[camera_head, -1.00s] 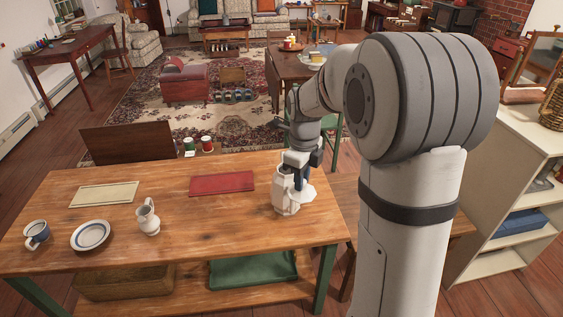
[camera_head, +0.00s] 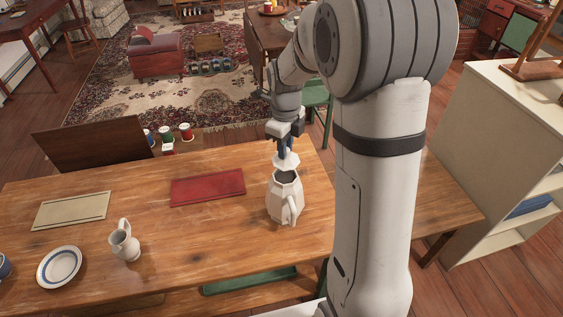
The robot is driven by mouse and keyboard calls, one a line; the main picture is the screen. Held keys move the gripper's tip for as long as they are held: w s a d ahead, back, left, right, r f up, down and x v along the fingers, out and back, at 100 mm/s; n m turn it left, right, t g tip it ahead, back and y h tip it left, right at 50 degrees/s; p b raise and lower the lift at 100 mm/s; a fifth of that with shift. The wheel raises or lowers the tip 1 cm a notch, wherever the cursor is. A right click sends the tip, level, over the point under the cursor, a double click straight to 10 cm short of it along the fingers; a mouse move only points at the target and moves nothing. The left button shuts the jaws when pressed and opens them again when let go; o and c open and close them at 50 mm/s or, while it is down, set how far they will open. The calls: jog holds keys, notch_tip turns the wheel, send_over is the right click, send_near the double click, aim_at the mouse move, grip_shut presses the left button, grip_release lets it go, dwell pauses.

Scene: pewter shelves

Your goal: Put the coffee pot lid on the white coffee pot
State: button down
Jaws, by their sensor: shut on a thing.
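The white coffee pot (camera_head: 285,202) stands upright on the wooden table, with its dark open top showing and its handle toward the front right. My gripper (camera_head: 284,150) is above the pot's far side, pointing down. It is shut on the white coffee pot lid (camera_head: 287,161). The lid is over the far part of the pot's opening in the picture; the gap between lid and rim is too small to judge. My fingertips are partly hidden by the wrist and the lid.
The wooden table (camera_head: 190,235) also holds a white pitcher (camera_head: 124,243), a blue-rimmed plate (camera_head: 59,266), a red mat (camera_head: 208,187) and a beige mat (camera_head: 71,210). A pale shelf unit (camera_head: 500,160) stands to the right. The table around the pot is clear.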

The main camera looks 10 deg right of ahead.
aim_at(285, 162)
jog(key=shift+f, duration=2.95)
jog(key=shift+f, duration=0.2)
jog(key=c, duration=1.3)
grip_release()
jog(key=shift+r, duration=0.1)
